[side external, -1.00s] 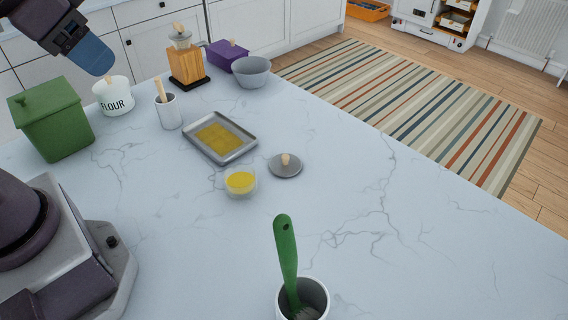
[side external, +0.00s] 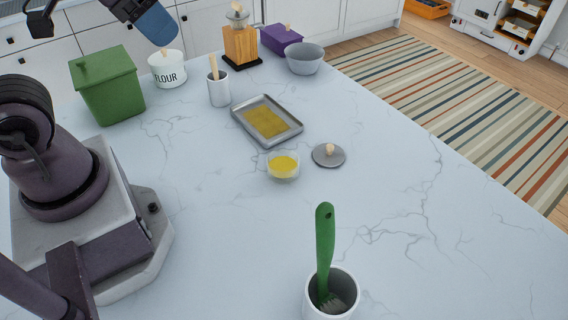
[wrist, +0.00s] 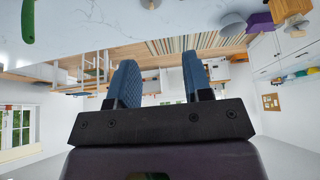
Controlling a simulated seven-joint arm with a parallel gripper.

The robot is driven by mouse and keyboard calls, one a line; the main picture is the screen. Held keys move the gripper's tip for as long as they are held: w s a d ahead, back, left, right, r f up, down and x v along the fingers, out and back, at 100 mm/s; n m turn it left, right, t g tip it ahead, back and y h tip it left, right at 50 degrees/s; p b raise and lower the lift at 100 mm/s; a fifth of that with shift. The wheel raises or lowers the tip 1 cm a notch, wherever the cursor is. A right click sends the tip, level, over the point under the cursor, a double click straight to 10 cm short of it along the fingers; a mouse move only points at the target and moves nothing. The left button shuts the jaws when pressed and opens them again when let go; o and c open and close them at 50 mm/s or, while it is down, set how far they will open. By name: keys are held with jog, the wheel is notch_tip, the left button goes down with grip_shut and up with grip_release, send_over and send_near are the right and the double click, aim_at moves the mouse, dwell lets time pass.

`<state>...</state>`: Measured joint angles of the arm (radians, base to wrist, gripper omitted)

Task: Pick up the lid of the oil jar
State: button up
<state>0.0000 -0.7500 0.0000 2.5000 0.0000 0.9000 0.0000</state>
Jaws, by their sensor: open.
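A small glass jar (side external: 283,168) with yellow oil stands uncovered on the marble counter in the side external view. A round grey lid (side external: 329,156) with a light wooden knob lies flat on the counter just right of it, apart from it. My gripper (side external: 158,24) is at the top left of the side external view, with one blue finger showing near the flour jar, well away from the lid. In the wrist view, two blue fingers of my gripper (wrist: 158,82) stand apart with nothing between them.
A metal tray (side external: 290,137) with a yellow slab lies behind the oil jar. A white cup (side external: 330,302) with a green brush stands in front. A green box (side external: 108,90), flour jar (side external: 168,70), utensil cup (side external: 218,92), wooden grinder (side external: 240,48), grey bowl (side external: 305,60) and purple box (side external: 281,40) stand behind.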

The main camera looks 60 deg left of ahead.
jog(key=shift+o, duration=0.2)
jog(key=o, duration=1)
jog(key=n+g+y, duration=0.1)
jog(key=n+g, duration=0.4)
jog(key=n, duration=1.1)
send_near(331, 146)
jog(key=f, duration=0.3)
jog(key=w+f, duration=0.1)
jog(key=f, duration=0.1)
jog(key=shift+a+f, duration=0.2)
jog(key=shift+f, duration=0.05)
jog(key=shift+s+a+f, duration=0.1)
jog(key=shift+a+f, duration=0.1)
jog(key=shift+f, duration=1.15)
jog(key=shift+s+a+f, duration=0.15)
jog(key=shift+a+f, duration=0.05)
jog(key=shift+f, duration=1.1)
